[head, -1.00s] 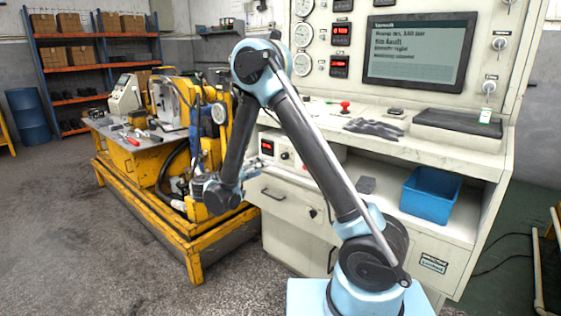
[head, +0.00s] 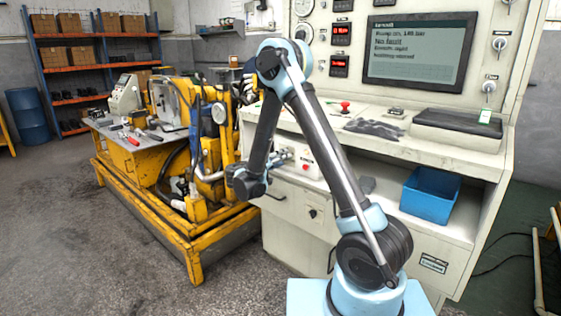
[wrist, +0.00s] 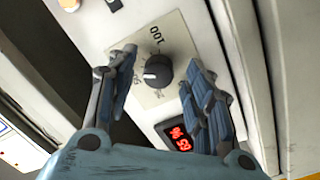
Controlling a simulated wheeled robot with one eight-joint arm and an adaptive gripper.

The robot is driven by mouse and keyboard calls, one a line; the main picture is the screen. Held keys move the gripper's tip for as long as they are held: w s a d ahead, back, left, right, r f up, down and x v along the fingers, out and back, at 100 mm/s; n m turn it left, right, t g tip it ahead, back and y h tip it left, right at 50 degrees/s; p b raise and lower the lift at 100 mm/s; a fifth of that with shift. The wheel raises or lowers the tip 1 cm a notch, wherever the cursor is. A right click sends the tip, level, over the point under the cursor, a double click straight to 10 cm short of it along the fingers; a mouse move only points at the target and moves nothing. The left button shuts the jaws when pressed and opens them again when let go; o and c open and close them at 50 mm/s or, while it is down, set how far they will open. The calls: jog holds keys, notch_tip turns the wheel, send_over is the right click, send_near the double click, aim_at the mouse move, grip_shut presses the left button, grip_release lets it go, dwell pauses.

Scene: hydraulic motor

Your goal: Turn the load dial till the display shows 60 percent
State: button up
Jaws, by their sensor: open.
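The load dial (wrist: 157,73) is a dark round knob with a white pointer mark on a pale scale plate (wrist: 176,42). It shows in the wrist view, where the plate's "100" is turned over. The small red-lit display (wrist: 178,138) is beside it, partly behind the right finger. Its digits are tilted and I cannot read them surely. My gripper (wrist: 158,64) is open, one finger on each side of the dial, with visible gaps. I cannot tell its depth from the knob. In the head view my gripper (head: 281,158) is small at the cabinet front, and my arm hides the display.
A white box with a red button (head: 306,166) is just right of my gripper. A blue bin (head: 431,194) stands on the cabinet shelf. The yellow machine bench (head: 190,235) is close on the left. The floor (head: 75,240) in front is clear.

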jog(key=shift+c, duration=0.4)
jog(key=c, duration=1)
jog(key=shift+n, duration=0.7)
jog(key=o, duration=1.1)
